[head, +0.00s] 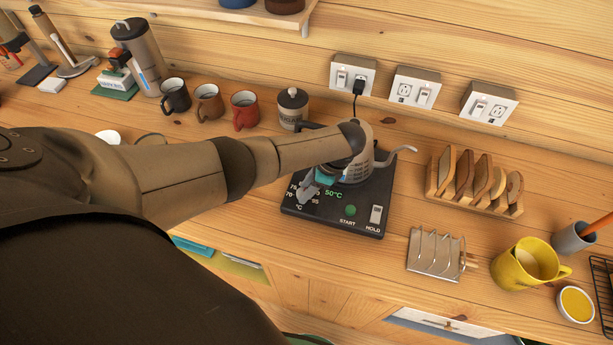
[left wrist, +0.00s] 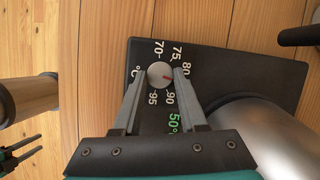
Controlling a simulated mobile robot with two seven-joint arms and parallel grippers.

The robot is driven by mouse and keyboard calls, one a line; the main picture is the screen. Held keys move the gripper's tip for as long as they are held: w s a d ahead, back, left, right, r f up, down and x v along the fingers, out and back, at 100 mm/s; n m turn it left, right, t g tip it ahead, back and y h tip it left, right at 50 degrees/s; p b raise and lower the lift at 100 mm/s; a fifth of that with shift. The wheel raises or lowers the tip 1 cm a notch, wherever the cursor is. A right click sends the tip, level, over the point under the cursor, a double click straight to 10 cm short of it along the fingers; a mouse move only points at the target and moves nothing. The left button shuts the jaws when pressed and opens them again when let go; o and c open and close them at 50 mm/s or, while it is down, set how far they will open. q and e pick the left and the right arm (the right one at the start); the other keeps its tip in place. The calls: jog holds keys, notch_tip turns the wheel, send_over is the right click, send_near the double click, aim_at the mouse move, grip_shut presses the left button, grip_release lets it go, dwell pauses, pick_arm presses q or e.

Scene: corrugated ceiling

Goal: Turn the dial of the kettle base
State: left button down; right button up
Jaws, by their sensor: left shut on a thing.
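The black kettle base (head: 330,218) lies on the wooden counter, with a grey kettle (head: 358,165) on it, partly behind my left arm. The base shows a green 50°C, a green START button and a white HOLD switch. My left gripper (left wrist: 155,79) is shut on the dial, one finger on each side. In the head view the left gripper (head: 306,188) is at the base's left end.
A toast rack (head: 435,254), a yellow mug (head: 522,266) and a wooden rack of slices (head: 474,183) stand right of the base. Several mugs and a lidded jar (head: 292,106) stand behind my left arm. A plug sits in the wall socket (head: 352,76).

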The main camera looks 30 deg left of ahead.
pick_arm(q)
jog(key=shift+d+m+t+p, duration=0.1)
jog(key=shift+m+t+p, duration=0.25)
jog(key=shift+m, duration=0.25)
jog(key=shift+c, duration=2.2)
grip_release()
jog(key=shift+r, duration=0.1)
jog(key=p+v, duration=0.1)
jog(key=v, duration=1.4)
